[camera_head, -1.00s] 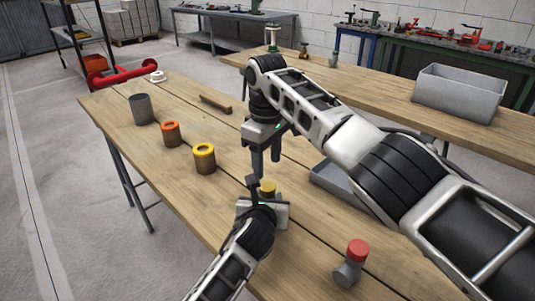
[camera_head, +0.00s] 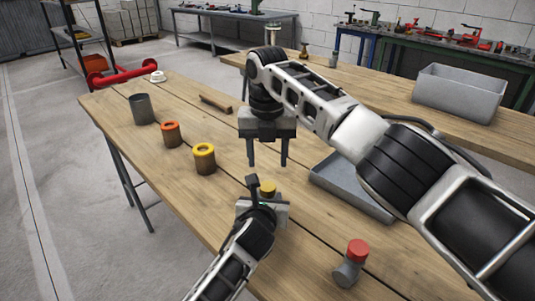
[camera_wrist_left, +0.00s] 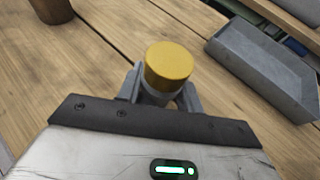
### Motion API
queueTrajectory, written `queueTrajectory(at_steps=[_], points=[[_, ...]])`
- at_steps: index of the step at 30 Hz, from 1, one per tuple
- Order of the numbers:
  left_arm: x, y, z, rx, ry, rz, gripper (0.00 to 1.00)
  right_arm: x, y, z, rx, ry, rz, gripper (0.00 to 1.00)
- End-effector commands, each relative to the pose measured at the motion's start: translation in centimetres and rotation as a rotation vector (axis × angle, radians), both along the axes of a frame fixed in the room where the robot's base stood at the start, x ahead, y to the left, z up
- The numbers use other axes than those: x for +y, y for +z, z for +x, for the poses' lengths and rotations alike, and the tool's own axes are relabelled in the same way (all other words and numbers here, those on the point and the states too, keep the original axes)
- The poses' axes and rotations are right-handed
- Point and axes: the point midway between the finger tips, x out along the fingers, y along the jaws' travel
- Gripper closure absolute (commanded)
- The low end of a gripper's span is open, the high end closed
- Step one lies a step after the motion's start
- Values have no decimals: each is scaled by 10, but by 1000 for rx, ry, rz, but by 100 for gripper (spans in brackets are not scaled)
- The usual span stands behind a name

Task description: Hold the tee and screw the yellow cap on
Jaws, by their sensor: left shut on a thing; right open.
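My left gripper (camera_head: 264,198) is shut on a grey tee, mostly hidden in the head view by the gripper. In the left wrist view the tee (camera_wrist_left: 154,98) stands between the two fingers (camera_wrist_left: 158,97). A yellow cap (camera_wrist_left: 168,65) sits on top of the tee; it also shows in the head view (camera_head: 268,187). From here I cannot tell how tight it is. My right gripper (camera_head: 267,163) is open and empty, pointing down above and behind the yellow cap, apart from it.
A grey fitting with a red cap (camera_head: 351,263) stands front right. A yellow-topped cup (camera_head: 204,158), an orange-topped cup (camera_head: 171,134) and a dark cylinder (camera_head: 142,109) stand left. A grey tray (camera_head: 350,190) lies right, partly behind my right arm. A wooden strip (camera_head: 215,103) lies further back.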

Motion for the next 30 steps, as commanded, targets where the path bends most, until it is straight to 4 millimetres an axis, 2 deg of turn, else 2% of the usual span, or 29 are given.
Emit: queueTrajectory(at_steps=[1, 10, 14, 24, 30], points=[[2, -6, -2, 14, 5, 4, 100, 0, 0, 0, -1, 13, 0, 48], [2, -6, -2, 12, 4, 5, 100, 0, 0, 0, 0, 20, 0, 48], [2, -6, -2, 12, 4, 5, 100, 0, -6, 0, 1, 19, -1, 48], [2, -6, -2, 12, 4, 5, 100, 0, -56, -1, 2, 18, -2, 48], [2, -6, -2, 12, 4, 5, 100, 0, -76, 0, 2, 18, -1, 48]])
